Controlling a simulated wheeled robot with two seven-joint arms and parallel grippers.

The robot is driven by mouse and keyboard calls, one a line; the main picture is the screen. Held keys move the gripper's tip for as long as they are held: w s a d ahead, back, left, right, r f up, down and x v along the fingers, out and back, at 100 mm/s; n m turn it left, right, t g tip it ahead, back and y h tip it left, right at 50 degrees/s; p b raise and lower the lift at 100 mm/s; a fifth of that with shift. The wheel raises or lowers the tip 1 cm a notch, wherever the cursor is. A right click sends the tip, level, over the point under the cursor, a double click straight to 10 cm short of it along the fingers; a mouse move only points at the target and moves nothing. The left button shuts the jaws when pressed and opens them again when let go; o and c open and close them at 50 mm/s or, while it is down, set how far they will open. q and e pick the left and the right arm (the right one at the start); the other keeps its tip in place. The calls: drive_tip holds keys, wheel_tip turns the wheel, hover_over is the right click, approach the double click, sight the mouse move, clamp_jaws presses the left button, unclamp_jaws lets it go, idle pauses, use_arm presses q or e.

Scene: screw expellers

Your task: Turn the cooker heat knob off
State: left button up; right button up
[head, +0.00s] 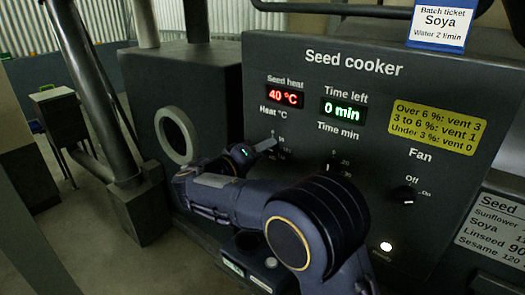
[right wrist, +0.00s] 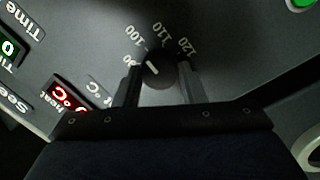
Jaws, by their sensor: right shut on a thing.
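The seed cooker (head: 360,85) is a dark grey panel in the head view. Its heat knob (right wrist: 158,66) is round and black with a white pointer line, seen close in the right wrist view. The line slants; which mark it points to I cannot tell. Marks from 90 to 120 show around it. My right gripper (head: 266,146) is shut on the heat knob, one finger on each side in the right wrist view (right wrist: 158,80). In the head view the gripper hides most of the knob. The seed heat display (head: 285,95) reads 40 °C in red. My left gripper is not in view.
The time knob (head: 329,170) is close to the right of my gripper, under a green display (head: 343,109) reading 0 min. The fan knob (head: 404,196) is farther right, by Off. A round port (head: 176,134) is on the left housing. A lit white button (head: 386,246) sits low.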

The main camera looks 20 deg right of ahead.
drive_tip(key=shift+n, duration=0.3)
drive_tip(key=shift+s+d+f+n+t+p, duration=0.1)
drive_tip(key=shift+n+t+p, duration=0.35)
drive_tip(key=shift+n+p, duration=1.75)
drive_tip(key=shift+a+n+t+p, duration=0.1)
drive_tip(key=shift+n+t+p, duration=0.3)
drive_tip(key=shift+n, duration=3.6)
drive_tip(key=shift+s+d+f+n+t+p, duration=0.1)
drive_tip(key=shift+n+t+p, duration=0.75)
drive_tip(key=shift+n, duration=2.25)
drive_tip(key=shift+g+p, duration=0.3)
drive_tip(key=shift+g, duration=0.1)
drive_tip(key=o, duration=1)
